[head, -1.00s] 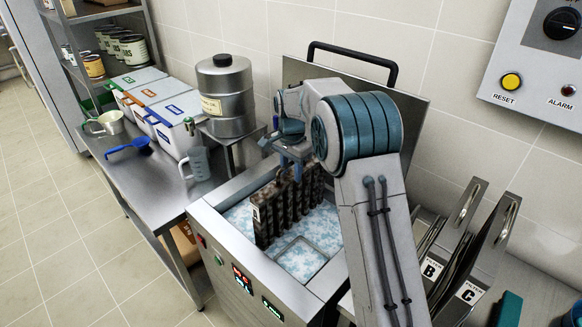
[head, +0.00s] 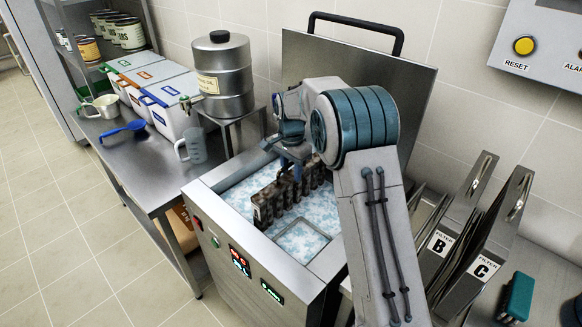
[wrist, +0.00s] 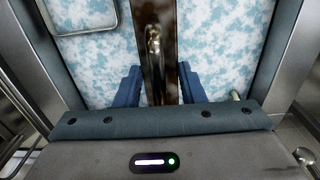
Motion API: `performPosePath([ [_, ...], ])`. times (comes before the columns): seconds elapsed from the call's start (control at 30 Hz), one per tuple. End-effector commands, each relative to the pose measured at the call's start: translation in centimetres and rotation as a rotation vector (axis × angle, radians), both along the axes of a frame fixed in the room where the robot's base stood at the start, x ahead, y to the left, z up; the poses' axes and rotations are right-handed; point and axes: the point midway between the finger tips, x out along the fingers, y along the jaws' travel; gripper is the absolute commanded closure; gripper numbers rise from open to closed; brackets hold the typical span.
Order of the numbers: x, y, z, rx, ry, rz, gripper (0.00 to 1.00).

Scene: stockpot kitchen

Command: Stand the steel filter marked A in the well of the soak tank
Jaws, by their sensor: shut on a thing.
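The dark, stained ribbed filter (head: 277,203) is in the soak tank (head: 233,263), upright, with its lower part sunk in the blue-white foam. No letter on it is readable. My gripper (head: 292,163) is above it and shut on its top. In the wrist view, both blue fingers (wrist: 158,88) close on the filter (wrist: 170,60), near its metal handle. A square metal frame (head: 302,240) shows in the foam to the filter's front right, apart from it; it also shows in the wrist view (wrist: 80,32). The filter's lower end is hidden.
Filters marked B (head: 440,243) and C (head: 482,266) stand in a rack at right. The tank's raised lid (head: 400,85) is behind my arm. A steel canister (head: 221,80) and a side table (head: 150,183) with bins and a jug are at left.

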Motion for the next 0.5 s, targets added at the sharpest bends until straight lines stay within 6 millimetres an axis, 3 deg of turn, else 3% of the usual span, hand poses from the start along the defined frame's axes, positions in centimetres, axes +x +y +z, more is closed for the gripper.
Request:
performPosePath([
  [0.5,0.0,0.1,-4.6,0.001,-0.002,0.001,1.0],
])
